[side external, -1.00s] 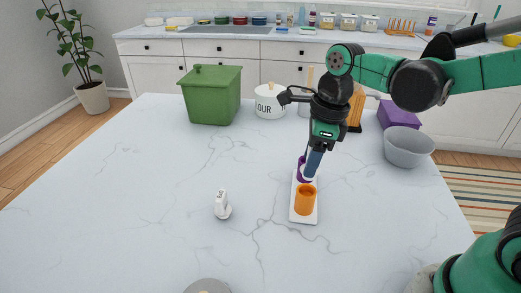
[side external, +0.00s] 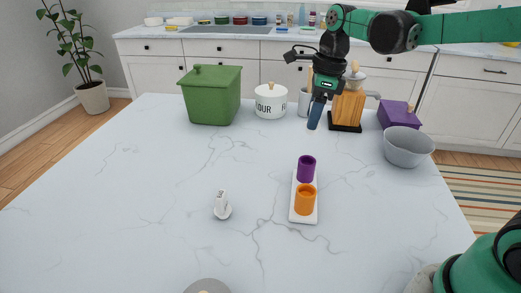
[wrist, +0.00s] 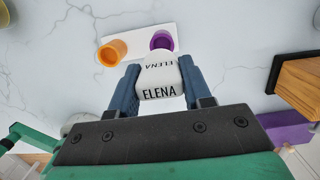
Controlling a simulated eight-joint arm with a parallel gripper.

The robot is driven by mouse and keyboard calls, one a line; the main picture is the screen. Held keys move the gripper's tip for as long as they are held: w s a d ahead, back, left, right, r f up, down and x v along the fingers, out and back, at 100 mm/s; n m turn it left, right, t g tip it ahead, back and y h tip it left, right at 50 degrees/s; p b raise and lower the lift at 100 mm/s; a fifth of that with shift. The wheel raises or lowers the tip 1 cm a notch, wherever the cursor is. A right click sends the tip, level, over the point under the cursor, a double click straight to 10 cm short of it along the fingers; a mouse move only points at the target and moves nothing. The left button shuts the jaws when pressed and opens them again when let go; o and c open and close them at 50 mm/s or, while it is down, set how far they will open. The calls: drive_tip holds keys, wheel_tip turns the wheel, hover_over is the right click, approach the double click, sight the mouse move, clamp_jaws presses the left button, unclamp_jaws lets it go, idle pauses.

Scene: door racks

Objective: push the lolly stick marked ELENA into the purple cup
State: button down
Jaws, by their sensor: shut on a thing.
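My gripper (side external: 317,112) is raised over the far part of the table, beyond the cups, with its fingers pointing down. In the wrist view its blue fingers (wrist: 158,86) are shut on the white lolly stick marked ELENA (wrist: 158,78), with the lettering towards the camera. The stick is hidden by the finger in the side view. The purple cup (side external: 306,168) stands upright at the far end of a white tray (side external: 310,217). It also shows in the wrist view (wrist: 162,40), apart from the stick and partly covered by it.
An orange cup (side external: 305,200) stands at the tray's near end. A small white upright piece (side external: 222,204) stands left of the tray. Behind are a green bin (side external: 211,95), a flour canister (side external: 271,102), a wooden-sided grinder (side external: 347,105) and a grey bowl (side external: 408,146).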

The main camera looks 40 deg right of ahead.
drive_tip(key=shift+f, duration=2.9)
drive_tip(key=shift+f, duration=1.2)
drive_tip(key=shift+c, duration=1.5)
unclamp_jaws()
drive_tip(key=shift+s+d+r, duration=0.15)
drive_tip(key=shift+s+r, duration=0.05)
drive_tip(key=shift+r, duration=1.2)
drive_tip(key=shift+s+d+r, duration=0.15)
drive_tip(key=shift+r, duration=1.2)
